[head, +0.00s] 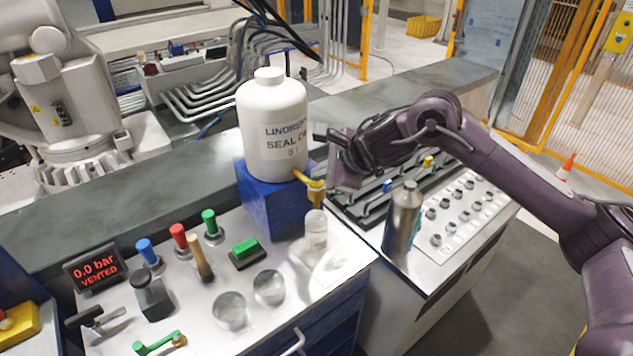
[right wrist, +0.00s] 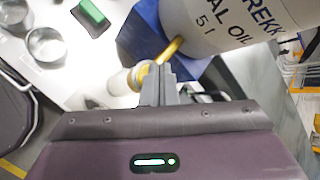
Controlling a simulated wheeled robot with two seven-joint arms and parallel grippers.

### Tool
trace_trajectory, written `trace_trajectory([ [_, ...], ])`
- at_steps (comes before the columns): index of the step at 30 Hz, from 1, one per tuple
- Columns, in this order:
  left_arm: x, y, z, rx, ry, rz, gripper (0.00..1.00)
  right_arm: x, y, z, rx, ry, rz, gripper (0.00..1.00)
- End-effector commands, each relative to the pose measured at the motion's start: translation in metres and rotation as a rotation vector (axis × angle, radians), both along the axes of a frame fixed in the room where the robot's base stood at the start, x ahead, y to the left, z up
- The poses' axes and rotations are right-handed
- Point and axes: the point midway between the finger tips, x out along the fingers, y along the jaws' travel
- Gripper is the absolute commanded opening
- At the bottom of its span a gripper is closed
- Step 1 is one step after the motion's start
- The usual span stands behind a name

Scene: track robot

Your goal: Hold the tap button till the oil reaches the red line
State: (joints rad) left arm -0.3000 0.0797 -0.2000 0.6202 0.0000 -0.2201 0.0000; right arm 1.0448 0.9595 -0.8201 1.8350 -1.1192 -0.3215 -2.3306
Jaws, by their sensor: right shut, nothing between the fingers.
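A white oil jug (head: 272,125) lies in view on a blue block (head: 262,205), upright. A yellow tap (head: 314,190) sticks out from its lower right side. A small clear bottle (head: 315,232) stands under the tap; I cannot make out a red line or an oil level on it. My right gripper (head: 330,178) is at the tap from the right, shut and empty. In the right wrist view its closed fingertips (right wrist: 161,70) overlap the yellow tap (right wrist: 170,49); I cannot tell whether they touch its button. My left gripper is not in view.
A metal canister (head: 403,222) stands to the right, near my right arm.

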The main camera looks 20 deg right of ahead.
Motion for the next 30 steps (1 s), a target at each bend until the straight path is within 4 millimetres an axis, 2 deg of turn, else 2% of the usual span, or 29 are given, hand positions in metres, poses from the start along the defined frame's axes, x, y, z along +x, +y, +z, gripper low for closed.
trace_trajectory([
  [30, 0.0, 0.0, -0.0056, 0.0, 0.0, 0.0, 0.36, -0.0003, 0.0, -0.0056, -0.001, 0.002, 0.001, 0.0],
])
